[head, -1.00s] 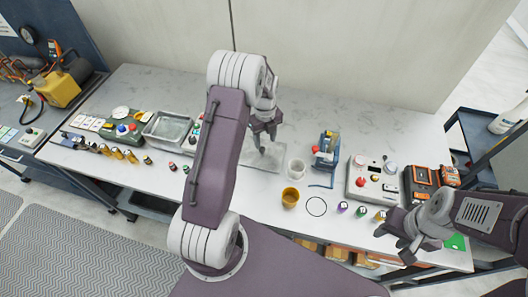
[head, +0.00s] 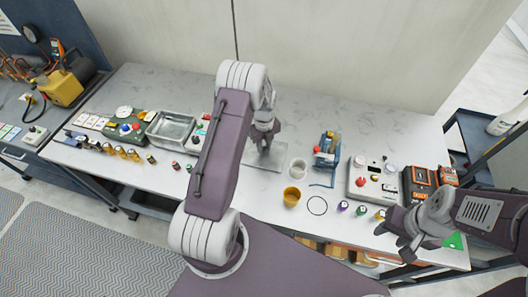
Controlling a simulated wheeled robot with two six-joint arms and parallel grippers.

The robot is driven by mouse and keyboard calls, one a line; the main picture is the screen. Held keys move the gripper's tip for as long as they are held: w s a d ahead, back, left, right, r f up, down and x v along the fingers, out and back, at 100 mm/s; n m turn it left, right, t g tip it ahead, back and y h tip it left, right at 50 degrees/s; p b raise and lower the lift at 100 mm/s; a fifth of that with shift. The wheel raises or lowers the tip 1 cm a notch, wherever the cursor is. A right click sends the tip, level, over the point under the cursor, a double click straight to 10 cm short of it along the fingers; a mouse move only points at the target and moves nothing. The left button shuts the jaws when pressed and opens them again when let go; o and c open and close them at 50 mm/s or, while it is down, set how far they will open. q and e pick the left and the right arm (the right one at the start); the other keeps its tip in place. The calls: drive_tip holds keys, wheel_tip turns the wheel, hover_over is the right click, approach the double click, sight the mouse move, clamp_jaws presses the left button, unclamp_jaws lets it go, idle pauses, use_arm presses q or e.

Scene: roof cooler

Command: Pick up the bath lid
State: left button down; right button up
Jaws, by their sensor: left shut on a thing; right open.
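The bath lid (head: 275,161) is a flat, pale, see-through plate on the white bench, right of my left forearm, which hides its left part. My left gripper (head: 264,149) is over the lid, its fingers shut on the lid's grip, which they mostly hide. I cannot tell whether the lid is clear of the bench. An open rectangular metal bath (head: 152,130) stands left of my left arm. My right gripper (head: 398,247) is open and empty by the bench's front right edge.
A blue device (head: 327,150) and a grey control box (head: 375,180) are further right. Several small vials line the front edge. The back of the bench is clear.

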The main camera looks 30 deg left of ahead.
sight(264, 148)
use_arm(q)
drive_tip(key=shift+r, duration=0.1)
wheel_tip(264, 148, up, 10)
drive_tip(key=b, duration=0.1)
